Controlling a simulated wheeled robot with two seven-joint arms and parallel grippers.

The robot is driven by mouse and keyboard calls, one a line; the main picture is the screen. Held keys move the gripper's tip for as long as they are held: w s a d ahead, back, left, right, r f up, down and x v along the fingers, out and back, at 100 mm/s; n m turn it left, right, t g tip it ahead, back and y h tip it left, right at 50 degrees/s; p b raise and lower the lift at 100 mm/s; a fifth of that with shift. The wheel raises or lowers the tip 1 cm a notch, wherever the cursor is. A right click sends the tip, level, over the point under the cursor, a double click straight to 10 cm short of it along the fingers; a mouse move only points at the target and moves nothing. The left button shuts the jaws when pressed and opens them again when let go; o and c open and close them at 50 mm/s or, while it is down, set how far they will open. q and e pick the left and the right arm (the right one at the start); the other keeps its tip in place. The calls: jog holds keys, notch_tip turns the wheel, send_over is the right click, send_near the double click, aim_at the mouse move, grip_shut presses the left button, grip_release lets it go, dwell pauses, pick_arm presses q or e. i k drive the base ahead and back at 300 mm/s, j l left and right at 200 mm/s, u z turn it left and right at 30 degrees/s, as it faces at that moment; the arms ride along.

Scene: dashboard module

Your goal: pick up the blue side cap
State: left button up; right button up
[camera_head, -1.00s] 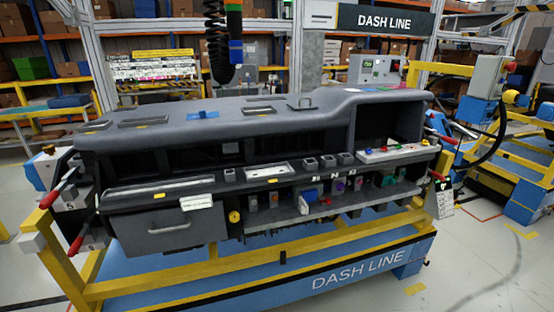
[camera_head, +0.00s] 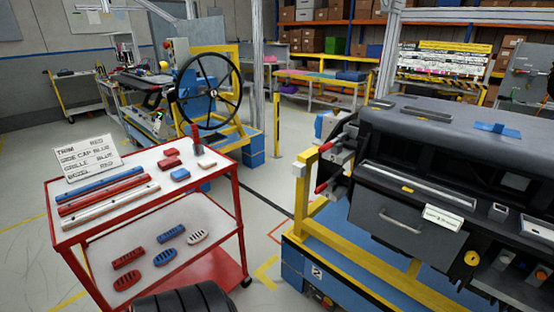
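A small blue block (camera_head: 180,174), which looks like the blue side cap, lies on the top shelf of the red cart (camera_head: 240,205) at the left. A card (camera_head: 88,158) at the back left of the cart lists colours and appears to read "side cap blue".
Blue, red and white bars (camera_head: 108,195) lie left of the blocks. Several red, blue and white vent-like parts (camera_head: 171,234) lie on the lower shelf. The dashboard (camera_head: 430,165) on its blue and yellow stand is at the right. Open floor separates cart and stand.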

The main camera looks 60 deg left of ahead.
aim_at(182, 174)
jog(key=u, duration=2.65)
